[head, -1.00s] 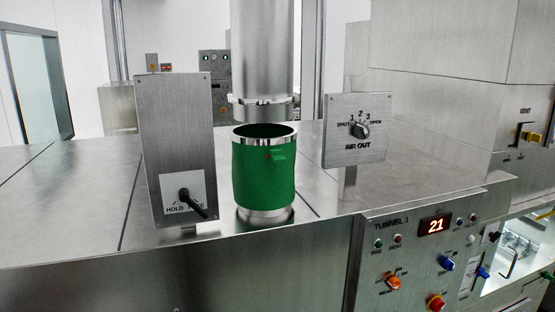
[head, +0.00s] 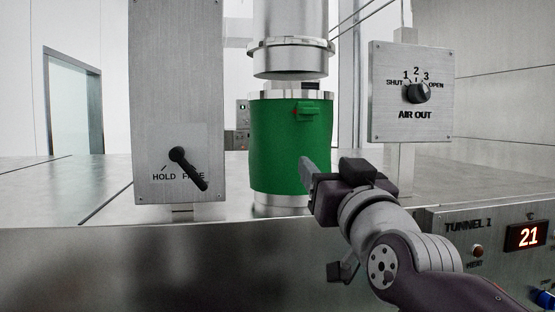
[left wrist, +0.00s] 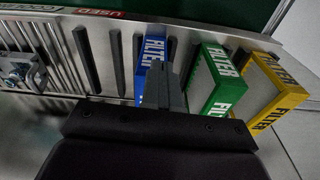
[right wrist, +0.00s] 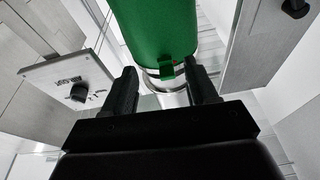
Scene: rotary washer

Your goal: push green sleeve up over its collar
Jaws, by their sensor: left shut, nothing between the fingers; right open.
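The green sleeve (head: 275,150) sits upright around a lower metal pipe, with bare metal showing above and below it. A small green tab (head: 307,111) sticks out near its top. The upper metal pipe with its collar (head: 290,62) hangs above, apart from the lower pipe. My right gripper (head: 328,170) is open at the sleeve's lower right, below the tab. In the right wrist view the tab (right wrist: 166,69) appears between the open fingertips (right wrist: 163,78); I cannot tell if they touch it. My left gripper (left wrist: 172,78) is shut and empty, away from the sleeve.
A tall HOLD/FREE lever panel (head: 178,80) stands left of the sleeve and an AIR OUT knob panel (head: 411,90) right. The TUNNEL 1 panel (head: 480,235) is at lower right. Blue (left wrist: 150,75), green (left wrist: 215,80) and yellow (left wrist: 275,85) filters stand near my left gripper.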

